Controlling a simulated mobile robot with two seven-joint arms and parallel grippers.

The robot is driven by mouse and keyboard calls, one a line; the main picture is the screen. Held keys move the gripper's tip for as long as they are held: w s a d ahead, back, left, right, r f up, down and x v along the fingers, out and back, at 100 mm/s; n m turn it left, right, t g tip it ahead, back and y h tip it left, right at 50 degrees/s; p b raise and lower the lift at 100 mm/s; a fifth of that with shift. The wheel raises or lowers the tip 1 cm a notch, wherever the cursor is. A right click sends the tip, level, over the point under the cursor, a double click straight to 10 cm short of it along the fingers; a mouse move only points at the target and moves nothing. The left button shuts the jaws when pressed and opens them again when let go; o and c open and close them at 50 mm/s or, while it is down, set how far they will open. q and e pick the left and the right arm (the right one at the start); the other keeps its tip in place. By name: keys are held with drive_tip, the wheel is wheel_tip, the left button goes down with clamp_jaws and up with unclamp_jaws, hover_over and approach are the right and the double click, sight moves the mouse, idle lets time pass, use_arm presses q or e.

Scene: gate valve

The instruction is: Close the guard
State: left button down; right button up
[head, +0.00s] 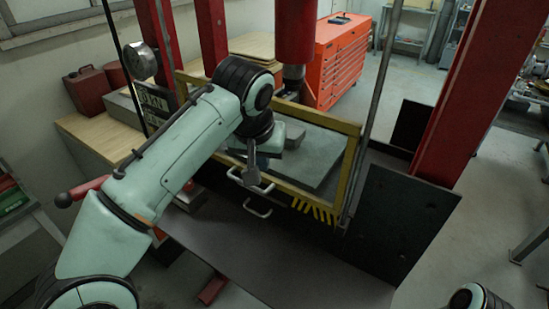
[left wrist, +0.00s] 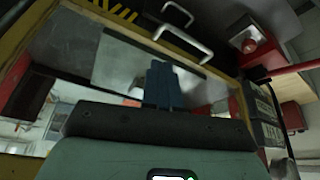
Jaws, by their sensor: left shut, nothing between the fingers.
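The guard (head: 350,160) is a clear panel in a yellow frame in front of the press, with black and yellow stripes at its lower right corner. In the left wrist view its yellow frame (left wrist: 219,72) crosses the upper part. Two pale bar handles show low on the guard, an upper one (head: 240,182) and a lower one (head: 258,210); the left wrist view shows a bright handle (left wrist: 183,43) too. My left gripper (head: 251,178) is shut and empty, overlapping the upper handle in the head view; contact is unclear. Its fingers (left wrist: 162,85) point toward the guard. My right gripper is out of view.
Red press posts (head: 450,100) stand right and left of the guard. A grey block and plate (head: 305,155) lie behind the panel. A dark bare surface (head: 270,255) lies in front. An orange tool cabinet (head: 340,60) stands behind.

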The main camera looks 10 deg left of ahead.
sight(267, 191)
use_arm(q)
drive_tip(key=shift+s+b+x, duration=0.15)
drive_tip(key=shift+b+x, duration=0.1)
drive_tip(key=shift+x, duration=2.15)
drive_tip(key=shift+s+b+x, duration=0.15)
drive_tip(key=shift+b+x, duration=0.1)
drive_tip(key=shift+x, duration=2.15)
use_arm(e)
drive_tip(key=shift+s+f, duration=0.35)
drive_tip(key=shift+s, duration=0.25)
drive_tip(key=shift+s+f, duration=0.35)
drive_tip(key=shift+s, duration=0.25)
use_arm(q)
drive_tip(key=shift+s+f, duration=0.1)
drive_tip(key=shift+f, duration=0.1)
